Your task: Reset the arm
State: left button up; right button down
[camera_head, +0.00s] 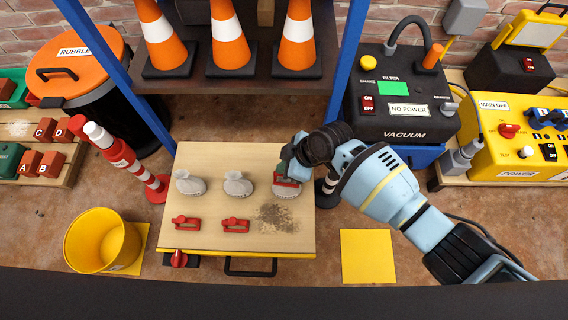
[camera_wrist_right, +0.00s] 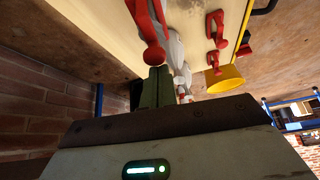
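My right arm comes in from the right in the head view, and my right gripper (camera_head: 287,172) is low over the right end of the wooden board. It is at the third grey bag (camera_head: 285,193) and its red lever. In the right wrist view the green fingers of my right gripper (camera_wrist_right: 158,84) look closed together. The rounded end of a red lever (camera_wrist_right: 152,52) is right at their tips; I cannot tell whether they touch. Two more grey bags (camera_head: 190,184) (camera_head: 238,185) and two red levers (camera_head: 186,223) (camera_head: 236,225) are on the board. My left gripper is out of view.
The wooden board (camera_head: 215,160) carries a patch of spilled grit (camera_head: 277,218). A yellow bucket (camera_head: 100,240) stands at left, and a yellow floor square (camera_head: 367,257) lies at right. Traffic cones (camera_head: 297,40) stand on a shelf behind. A black vacuum unit (camera_head: 405,95) is behind my right arm.

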jog(key=shift+r, duration=0.1)
jog(key=shift+r+p, duration=2.4)
jog(key=shift+r, duration=1.05)
jog(key=shift+d, duration=0.1)
